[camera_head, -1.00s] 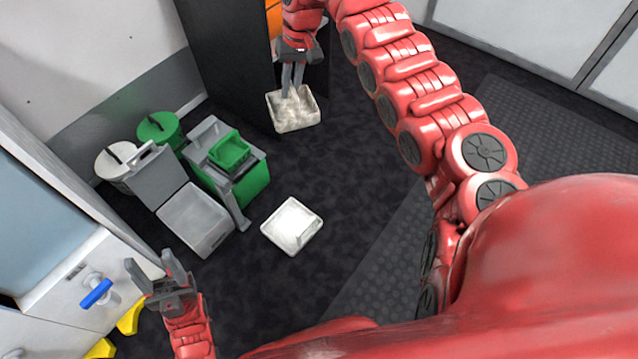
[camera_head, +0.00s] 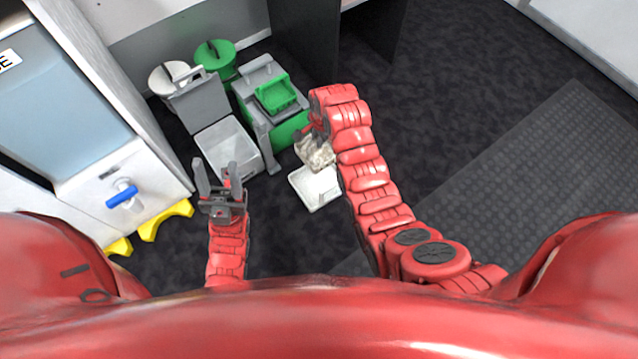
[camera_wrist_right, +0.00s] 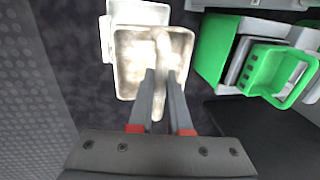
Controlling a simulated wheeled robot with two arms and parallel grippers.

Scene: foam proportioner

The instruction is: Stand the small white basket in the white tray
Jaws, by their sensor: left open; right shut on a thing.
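The small white basket (camera_head: 318,153), with a stained, mottled inside, is held by my right gripper (camera_head: 313,130), whose fingers are mostly hidden by the arm in the head view. In the right wrist view the fingers (camera_wrist_right: 162,78) reach into the basket (camera_wrist_right: 130,75) and are shut on it. The white tray (camera_head: 312,190) lies on the dark floor just below the basket in the head view. In the wrist view the tray (camera_wrist_right: 140,12) shows partly behind the basket's far edge. My left gripper (camera_head: 218,172) is open and empty, left of the tray.
A green and grey bucket unit (camera_head: 275,100) and a grey bin (camera_head: 228,148) stand close left of the basket. Lidded bins stand behind. A white cabinet with a blue-handled tap (camera_head: 122,194) is at left.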

